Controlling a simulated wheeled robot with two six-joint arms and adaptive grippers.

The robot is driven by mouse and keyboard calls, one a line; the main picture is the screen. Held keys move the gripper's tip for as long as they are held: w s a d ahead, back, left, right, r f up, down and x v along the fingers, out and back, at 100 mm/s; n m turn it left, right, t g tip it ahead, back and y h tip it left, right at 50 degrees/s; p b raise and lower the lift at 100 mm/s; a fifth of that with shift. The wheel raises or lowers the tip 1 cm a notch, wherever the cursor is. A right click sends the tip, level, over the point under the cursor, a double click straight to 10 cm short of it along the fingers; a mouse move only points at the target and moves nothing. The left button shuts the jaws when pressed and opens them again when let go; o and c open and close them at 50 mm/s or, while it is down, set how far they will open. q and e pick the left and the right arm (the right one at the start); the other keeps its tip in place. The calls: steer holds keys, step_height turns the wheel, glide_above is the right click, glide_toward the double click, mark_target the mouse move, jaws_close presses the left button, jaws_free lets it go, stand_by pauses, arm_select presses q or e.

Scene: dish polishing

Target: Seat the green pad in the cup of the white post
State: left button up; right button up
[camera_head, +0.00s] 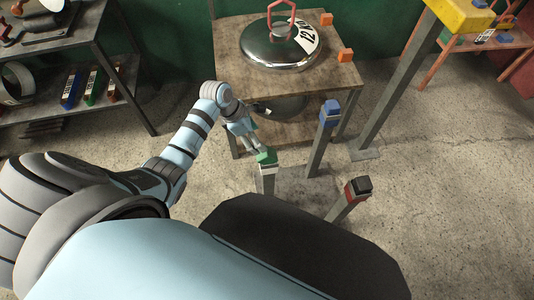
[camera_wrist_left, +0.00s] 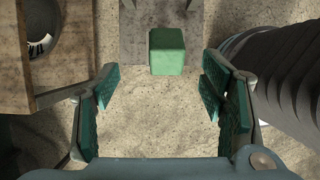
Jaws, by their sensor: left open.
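The green pad (camera_head: 266,157) sits at the top of the white post (camera_head: 268,171), whose pale band shows just below it. I cannot tell how deep the pad sits in the cup. My left gripper (camera_head: 252,140) is just behind and left of the pad in the head view, pointing down toward it. In the left wrist view, the gripper (camera_wrist_left: 160,98) is open, its fingers wide apart and empty. The green pad (camera_wrist_left: 167,52) lies ahead, beyond the fingertips, between their lines. My right gripper is not in view.
A blue-topped post (camera_head: 329,115) and a red post (camera_head: 351,190) with a black top stand right of the white post. A wooden table (camera_head: 228,45) behind holds a shiny domed lid (camera_head: 280,46) and orange blocks (camera_head: 345,55). A shelf (camera_head: 110,110) stands left.

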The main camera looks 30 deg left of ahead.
mark_target(267, 156)
arm_select(q)
steer(key=b+x, duration=0.1)
steer(key=x, duration=0.2)
steer(key=b+x, duration=0.1)
steer(key=x, duration=0.1)
steer(key=b+x, duration=0.1)
steer(key=x, duration=0.2)
steer(key=shift+s+d+f, duration=0.35)
steer(key=shift+r, duration=0.1)
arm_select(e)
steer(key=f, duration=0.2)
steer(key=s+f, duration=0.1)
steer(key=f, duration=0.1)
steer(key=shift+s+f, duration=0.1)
arm_select(q)
steer(key=c, duration=1.5)
steer(key=shift+r, duration=0.15)
